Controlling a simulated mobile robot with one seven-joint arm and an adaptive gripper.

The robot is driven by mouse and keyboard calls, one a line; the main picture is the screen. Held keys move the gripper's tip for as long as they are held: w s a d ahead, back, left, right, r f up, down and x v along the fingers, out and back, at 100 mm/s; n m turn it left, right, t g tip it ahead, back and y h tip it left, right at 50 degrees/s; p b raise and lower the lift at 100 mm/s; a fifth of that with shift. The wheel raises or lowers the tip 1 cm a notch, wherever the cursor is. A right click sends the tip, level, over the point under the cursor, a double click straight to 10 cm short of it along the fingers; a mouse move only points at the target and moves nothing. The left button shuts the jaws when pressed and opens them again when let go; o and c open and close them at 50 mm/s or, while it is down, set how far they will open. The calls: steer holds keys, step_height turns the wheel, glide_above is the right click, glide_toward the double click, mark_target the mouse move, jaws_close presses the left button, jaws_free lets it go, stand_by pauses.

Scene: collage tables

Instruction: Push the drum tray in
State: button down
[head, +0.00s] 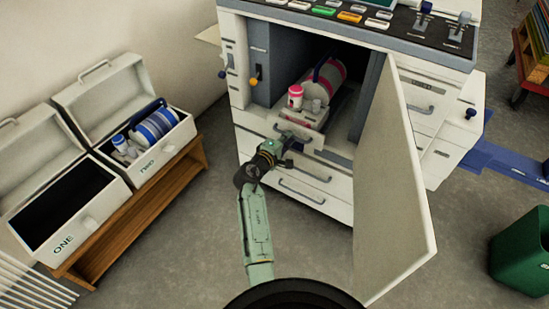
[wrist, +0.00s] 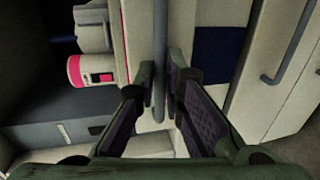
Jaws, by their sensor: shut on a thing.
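The drum tray (head: 316,120) sticks partly out of the open bay in the pale machine. It carries a pink-and-white drum (head: 322,82) and a small pink-and-white bottle (head: 295,98). The bottle also shows on its side at the left of the wrist view (wrist: 90,71). My gripper (head: 287,145) is at the tray's front. In the wrist view its fingers (wrist: 160,82) are shut on the tray's grey bar handle (wrist: 160,45). The tray's rear is hidden inside the bay.
The machine's door (head: 390,190) stands wide open to the right of my arm. Drawers with bar handles (head: 302,190) lie below the bay. An open case with a blue drum (head: 155,128) and an empty case (head: 60,205) sit on a wooden bench at left. A green bin (head: 522,250) stands at right.

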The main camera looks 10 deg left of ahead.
mark_target(299, 122)
steer(key=b+x, duration=0.1)
steer(key=x, duration=0.1)
steer(key=r+b+x, duration=0.1)
steer(key=x, duration=0.5)
steer(key=shift+w+r+b, duration=0.15)
steer(key=shift+r+b, duration=0.2)
steer(key=shift+b, duration=0.05)
steer(key=shift+w+d, duration=0.25)
steer(key=shift+w, duration=0.25)
steer(key=shift+w+r, duration=0.15)
steer(key=shift+r, duration=0.05)
steer(key=c, duration=1.8)
jaws_free()
steer(key=shift+w+d+f, duration=0.1)
steer(key=shift+o, duration=0.5)
